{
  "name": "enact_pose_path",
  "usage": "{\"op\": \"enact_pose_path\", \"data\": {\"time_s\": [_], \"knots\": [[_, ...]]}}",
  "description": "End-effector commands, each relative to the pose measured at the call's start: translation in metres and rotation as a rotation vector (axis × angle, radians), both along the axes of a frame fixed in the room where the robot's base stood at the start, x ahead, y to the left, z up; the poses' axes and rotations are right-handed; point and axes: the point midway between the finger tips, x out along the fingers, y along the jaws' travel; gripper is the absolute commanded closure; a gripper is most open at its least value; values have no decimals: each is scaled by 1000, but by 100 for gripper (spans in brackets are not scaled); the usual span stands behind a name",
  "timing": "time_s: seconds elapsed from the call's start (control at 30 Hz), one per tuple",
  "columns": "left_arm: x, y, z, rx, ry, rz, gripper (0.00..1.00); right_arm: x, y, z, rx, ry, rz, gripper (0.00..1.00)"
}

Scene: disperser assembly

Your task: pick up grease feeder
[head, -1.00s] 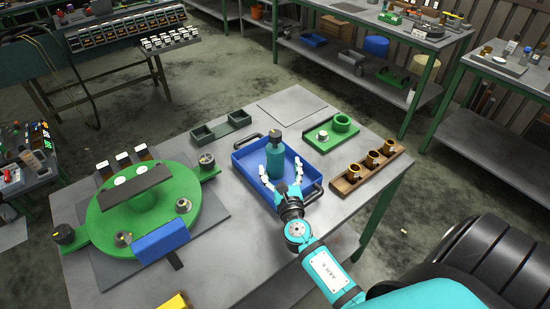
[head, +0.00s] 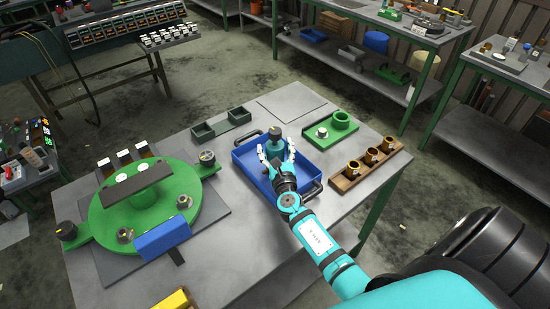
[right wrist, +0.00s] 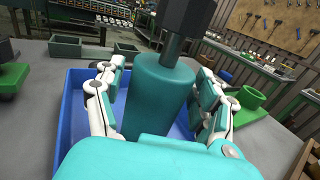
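The grease feeder looks to be the teal bottle with a dark cap (head: 275,143), standing upright in the blue tray (head: 244,165). My right gripper (head: 277,150) has one finger on each side of it. In the right wrist view the teal body (right wrist: 160,95) fills the space between the white-and-teal fingers (right wrist: 160,105), with narrow gaps beside it, so the gripper is open around it. The palm hides the lower part of the bottle. My left gripper is not in view.
A wooden rack with brass cups (head: 342,183) stands right of the tray, and a green fixture (head: 318,139) behind it. Dark green bins (head: 238,117) are at the back. A round green fixture (head: 105,220) fills the table's left.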

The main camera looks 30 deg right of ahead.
Motion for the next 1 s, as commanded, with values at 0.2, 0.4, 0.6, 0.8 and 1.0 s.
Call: {"op": "enact_pose_path", "data": {"time_s": [0.2,0.4,0.6,0.8,1.0], "knots": [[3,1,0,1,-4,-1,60,0,0,0,0,0,0,60],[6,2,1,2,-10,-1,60,0,0,0,0,0,0,86],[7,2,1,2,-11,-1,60,1,0,4,-1,-6,-1,100],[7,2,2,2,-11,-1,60,1,0,6,-1,-6,-1,100],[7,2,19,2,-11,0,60,1,0,34,1,-9,-2,100]]}}
